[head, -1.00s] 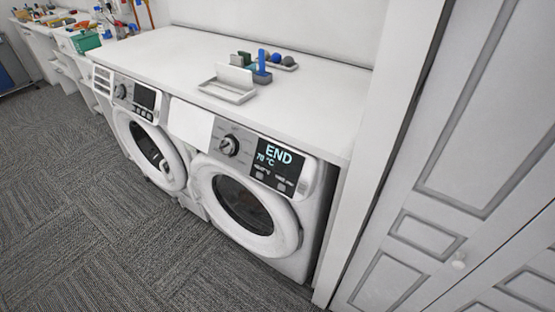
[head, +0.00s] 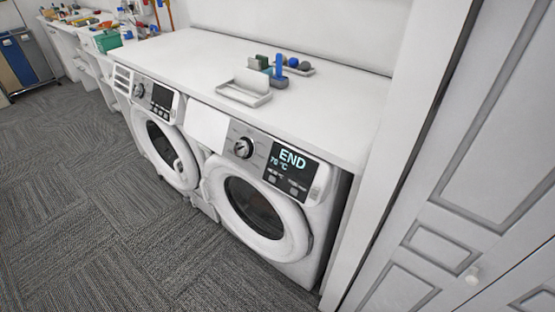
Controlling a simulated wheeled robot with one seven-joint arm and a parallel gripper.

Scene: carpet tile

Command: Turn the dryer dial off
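Two white front-loading machines stand side by side under a white counter. The nearer, right machine (head: 295,262) has a lit display (head: 288,170) reading "END" and "70 °C", and a round dark-and-silver dial (head: 243,148) left of the display. The farther, left machine (head: 143,127) has its own dial (head: 138,91) and a dark display. Both round doors look closed. I cannot tell for certain from labels which machine is the dryer. My gripper is not in view.
The counter (head: 330,110) holds a white tray (head: 243,93) and small blue and dark items. A white panelled door (head: 470,200) with a round knob (head: 472,275) stands at the right. Grey carpet (head: 90,200) lies clear at the left. A farther bench holds clutter.

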